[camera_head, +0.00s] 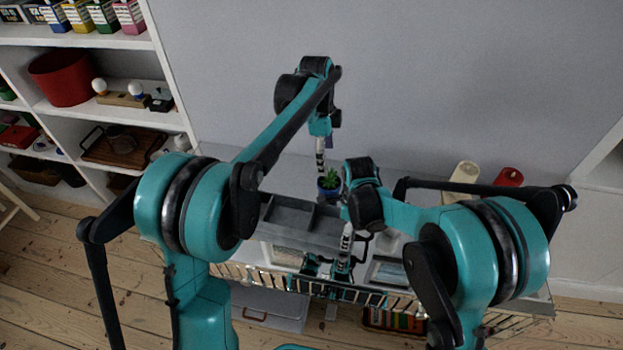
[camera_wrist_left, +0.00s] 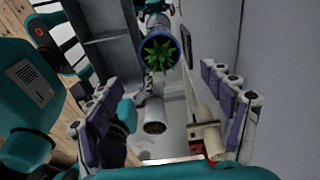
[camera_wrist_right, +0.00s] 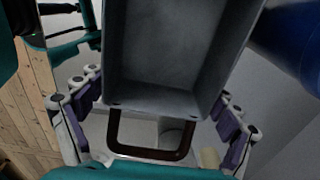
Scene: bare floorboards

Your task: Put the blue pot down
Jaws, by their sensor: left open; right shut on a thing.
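The blue pot (camera_head: 329,190) with a green plant is just behind the grey compartment tray (camera_head: 272,213), below my left gripper (camera_head: 321,158). In the left wrist view the pot (camera_wrist_left: 158,50) shows upright beyond the spread fingers of my left gripper (camera_wrist_left: 168,120); they are open, empty and apart from it. My right gripper (camera_head: 346,242) is at the right end of the tray. In the right wrist view my right gripper (camera_wrist_right: 160,108) is shut on the grey tray (camera_wrist_right: 160,60), with its dark handle (camera_wrist_right: 150,154) between the fingers. The pot's underside is hidden.
A pale cylinder (camera_head: 464,175) and a red item (camera_head: 509,178) stand at the back right of the table. A wire rack (camera_head: 240,275) runs along the front. White shelves (camera_head: 110,110) stand on the left, and a wall closes the back.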

